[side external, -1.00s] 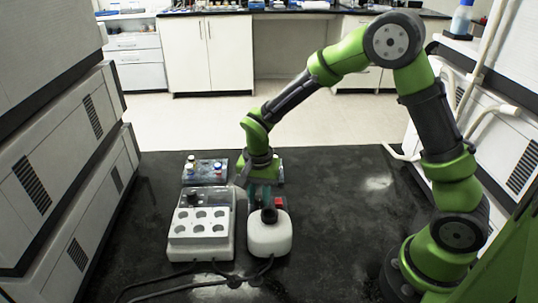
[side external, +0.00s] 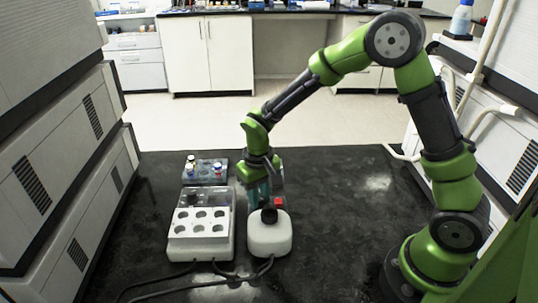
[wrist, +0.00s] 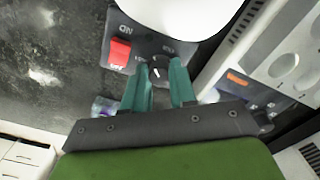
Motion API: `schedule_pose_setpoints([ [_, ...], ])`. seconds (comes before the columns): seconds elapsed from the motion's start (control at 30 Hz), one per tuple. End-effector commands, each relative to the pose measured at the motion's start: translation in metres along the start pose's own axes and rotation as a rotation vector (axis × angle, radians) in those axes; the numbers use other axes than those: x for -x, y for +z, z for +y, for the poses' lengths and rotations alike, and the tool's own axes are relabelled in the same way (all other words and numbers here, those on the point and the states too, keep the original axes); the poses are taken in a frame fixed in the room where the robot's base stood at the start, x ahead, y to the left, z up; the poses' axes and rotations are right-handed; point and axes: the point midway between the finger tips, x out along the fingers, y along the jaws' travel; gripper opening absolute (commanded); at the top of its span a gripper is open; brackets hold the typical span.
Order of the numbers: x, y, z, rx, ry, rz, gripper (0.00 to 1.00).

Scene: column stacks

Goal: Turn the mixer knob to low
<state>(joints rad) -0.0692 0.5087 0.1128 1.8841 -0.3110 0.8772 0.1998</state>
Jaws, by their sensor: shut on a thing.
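The mixer (side external: 270,238) is a white rounded unit with a dark top, standing on the black bench; its white body also shows at the top of the wrist view (wrist: 175,12). Its dark panel (wrist: 150,42) carries a red switch (wrist: 120,50) beside the lettering "ON". The small dark knob (wrist: 157,74) has a white mark; the small labels around it are too blurred to read. My gripper (wrist: 160,70) has its teal fingers shut on the knob, one finger on each side. In the side view the gripper (side external: 262,203) points down at the mixer's far end, where the knob is hidden.
A white block with several round wells (side external: 188,242) stands close on the mixer's left. Behind it is a small rack (side external: 204,180) with coloured caps. Black cables (side external: 235,281) run along the front. The bench to the mixer's right is clear.

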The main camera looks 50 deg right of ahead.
Motion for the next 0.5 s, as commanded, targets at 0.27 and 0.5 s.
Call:
schedule_pose_setpoints([
  [0.27, 0.0016, -0.0002, 0.0004, 0.260, -0.001, 0.000, 0.00],
  [0.5, 0.0018, -0.0004, 0.0007, 0.469, 0.000, 0.001, 0.00],
])
